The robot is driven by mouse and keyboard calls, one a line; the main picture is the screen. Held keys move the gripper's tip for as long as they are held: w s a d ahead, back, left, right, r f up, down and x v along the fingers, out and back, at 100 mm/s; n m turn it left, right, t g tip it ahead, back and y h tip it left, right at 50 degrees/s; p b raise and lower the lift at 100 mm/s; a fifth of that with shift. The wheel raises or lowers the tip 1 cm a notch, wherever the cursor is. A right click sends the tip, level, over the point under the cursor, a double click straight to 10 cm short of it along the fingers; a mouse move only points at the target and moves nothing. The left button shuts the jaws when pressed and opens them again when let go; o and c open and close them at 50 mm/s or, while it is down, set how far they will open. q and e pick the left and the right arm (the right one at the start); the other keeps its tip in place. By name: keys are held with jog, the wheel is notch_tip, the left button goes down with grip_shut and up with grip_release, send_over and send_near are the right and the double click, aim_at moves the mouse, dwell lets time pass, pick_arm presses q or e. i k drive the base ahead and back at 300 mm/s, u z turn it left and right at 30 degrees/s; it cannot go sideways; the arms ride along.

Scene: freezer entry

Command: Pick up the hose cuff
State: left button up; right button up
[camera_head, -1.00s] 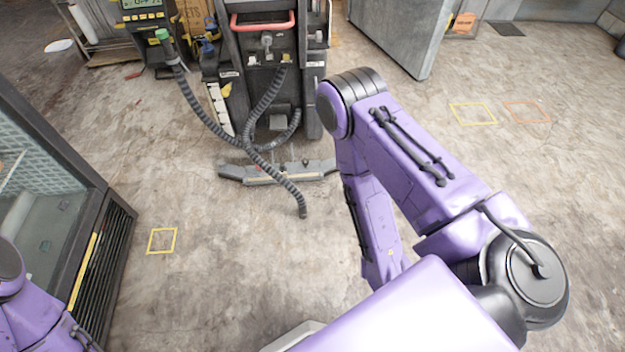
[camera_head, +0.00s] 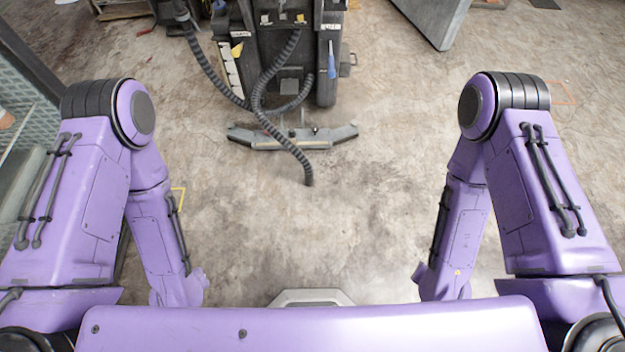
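A black ribbed hose (camera_head: 283,137) hangs from the dark floor machine ahead. Its free lower end (camera_head: 308,181) lies on or just above the floor in front of the machine; I cannot tell if it touches. A second ribbed hose section (camera_head: 205,72) runs up to the top left edge, where its end is cut off by the picture. No distinct cuff can be made out. My two purple arms hang down at left and right, well apart from the hoses. Neither gripper shows.
The dark machine (camera_head: 288,60) stands at top centre with a wide grey squeegee bar (camera_head: 335,135) low in front. A grey panel (camera_head: 435,18) stands at upper right. A glass-sided cabinet (camera_head: 25,75) is at far left. The concrete floor between my arms is clear.

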aim_at(309, 181)
jog(key=k, duration=0.6)
jog(key=z, duration=0.65)
jog(key=i, duration=1.7)
jog(key=u, duration=0.2)
